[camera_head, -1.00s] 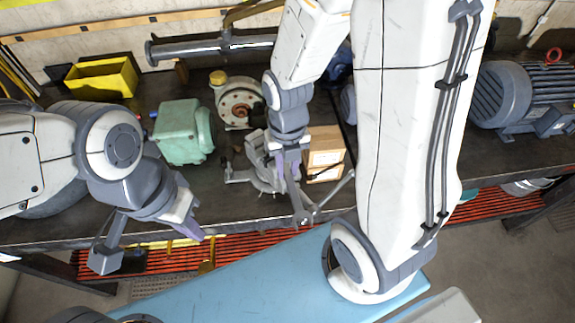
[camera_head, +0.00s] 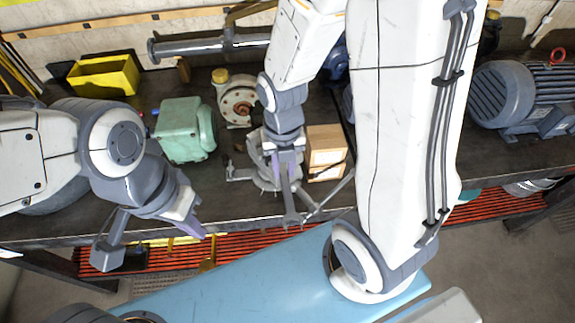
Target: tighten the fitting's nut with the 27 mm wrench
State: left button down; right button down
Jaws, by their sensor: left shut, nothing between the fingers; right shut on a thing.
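My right gripper (camera_head: 287,148) points down in the middle and is shut on a grey wrench (camera_head: 289,200). The wrench hangs toward the bench's front edge, its lower end close to a thin dark bar (camera_head: 330,198) that slants up to the right; I cannot tell if they touch. A grey vise-like holder (camera_head: 245,173) stands behind the wrench, partly hidden by the gripper. I cannot make out the fitting's nut or the wrench's size mark. My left gripper (camera_head: 198,230) is shut and empty at the bench's front edge, left of the wrench.
On the dark bench (camera_head: 110,205) stand a green motor housing (camera_head: 182,130), a round cream pump (camera_head: 237,103), a wooden block (camera_head: 325,150), a yellow bin (camera_head: 105,76) and a large grey-blue motor (camera_head: 505,95). A steel pipe (camera_head: 195,47) runs along the back.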

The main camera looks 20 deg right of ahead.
jog(key=shift+w+a+m, duration=0.25)
jog(key=shift+a+m, duration=0.25)
jog(key=shift+a, duration=0.2)
jog(key=shift+w+a+m+p, duration=0.2)
jog(key=shift+w+a+m, duration=0.1)
jog(key=shift+a+m, duration=0.25)
jog(key=shift+w+a+m+p, duration=0.15)
jog(key=shift+w+a+m, duration=0.1)
jog(key=shift+a+m, duration=0.3)
jog(key=shift+w+a+m, duration=0.7)
jog(key=shift+a+m, duration=0.25)
jog(key=shift+m, duration=0.05)
jog(key=shift+p, duration=0.3)
jog(key=shift+w+a+m, duration=0.3)
jog(key=shift+m, duration=0.1)
dwell(0.6)
jog(key=shift+p, duration=0.3)
